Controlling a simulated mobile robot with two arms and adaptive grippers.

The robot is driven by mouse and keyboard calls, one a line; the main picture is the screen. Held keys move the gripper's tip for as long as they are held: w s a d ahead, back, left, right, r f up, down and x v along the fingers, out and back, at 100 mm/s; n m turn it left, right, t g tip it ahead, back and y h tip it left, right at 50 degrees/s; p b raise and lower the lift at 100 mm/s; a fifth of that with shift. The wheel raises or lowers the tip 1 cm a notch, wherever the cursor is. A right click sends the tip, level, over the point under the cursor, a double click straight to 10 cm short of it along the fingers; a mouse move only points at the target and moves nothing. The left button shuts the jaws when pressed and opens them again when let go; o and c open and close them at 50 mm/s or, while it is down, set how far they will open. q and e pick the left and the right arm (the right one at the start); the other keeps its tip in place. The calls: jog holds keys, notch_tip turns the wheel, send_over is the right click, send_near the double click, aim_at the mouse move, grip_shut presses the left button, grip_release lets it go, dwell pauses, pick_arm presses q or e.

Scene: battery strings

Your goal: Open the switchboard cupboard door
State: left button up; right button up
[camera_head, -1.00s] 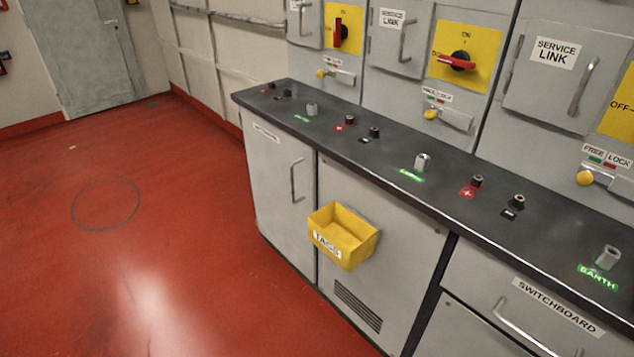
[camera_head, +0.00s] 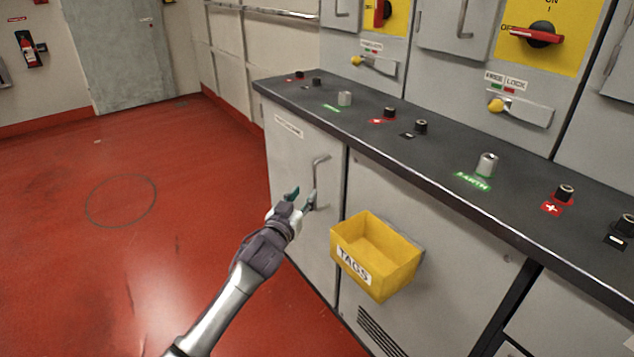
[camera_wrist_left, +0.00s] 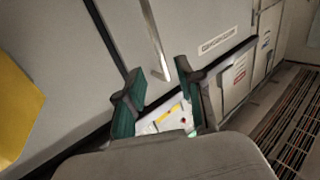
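A grey cupboard door (camera_head: 296,165) with a small label, too small to read in the head view, is at the left end of the switchboard counter. It appears shut. Its vertical metal handle (camera_head: 316,180) is near the door's right edge. My left gripper (camera_head: 301,198) is in front of the handle's lower part, with its fingers apart and nothing held. In the left wrist view the handle (camera_wrist_left: 156,42) rises beyond the gap between the open fingers (camera_wrist_left: 160,90). I cannot tell whether they touch it. My right gripper is not in view.
A yellow TAGS box (camera_head: 375,258) sticks out from the panel just right of the door. The dark counter top (camera_head: 440,170) with several terminals overhangs the doors. Red floor (camera_head: 80,250) to the left is clear. A grey door (camera_head: 127,55) stands at the back.

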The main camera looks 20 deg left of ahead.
aim_at(314, 180)
pick_arm(q)
jog(key=w, duration=0.2)
jog(key=w+b, duration=0.1)
jog(key=w, duration=0.2)
jog(key=w+b, duration=0.1)
jog(key=w, duration=0.2)
jog(key=shift+w+d, duration=0.25)
jog(key=shift+d, duration=0.05)
grip_shut()
